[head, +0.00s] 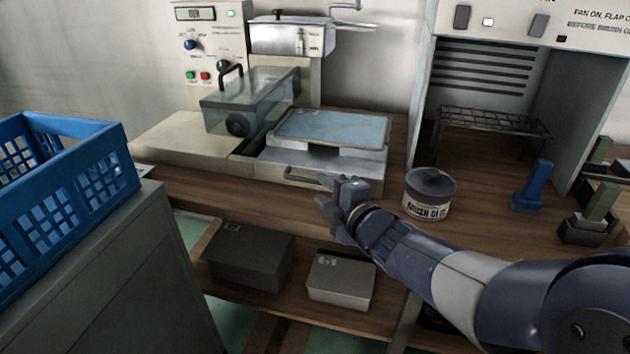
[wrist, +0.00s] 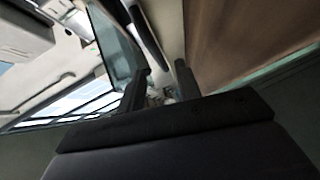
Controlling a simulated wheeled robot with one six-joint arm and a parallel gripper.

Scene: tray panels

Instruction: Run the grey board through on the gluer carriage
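The gluer (head: 225,100) stands on the wooden bench with a clear guard over its roller. Its carriage (head: 365,160) is to the right of the guard. A flat blue-grey panel with a pale edge, apparently the board (head: 345,127), lies on the carriage, clear of the guard. A bar handle (head: 300,177) sticks out at the carriage front. My gripper (head: 326,205) is just in front of and below this handle. In the wrist view my gripper (wrist: 162,82) has its fingers apart; a dark bar (wrist: 147,28) lies just beyond them. Contact with the handle cannot be told.
A brush glue pot (head: 428,195) stands right of my gripper. A blue crate (head: 70,180) is on a cabinet at left. At right are a fan booth with a wire rack (head: 490,122) and a blue upright tool (head: 532,186). Two lidded boxes (head: 250,258) sit on the lower shelf.

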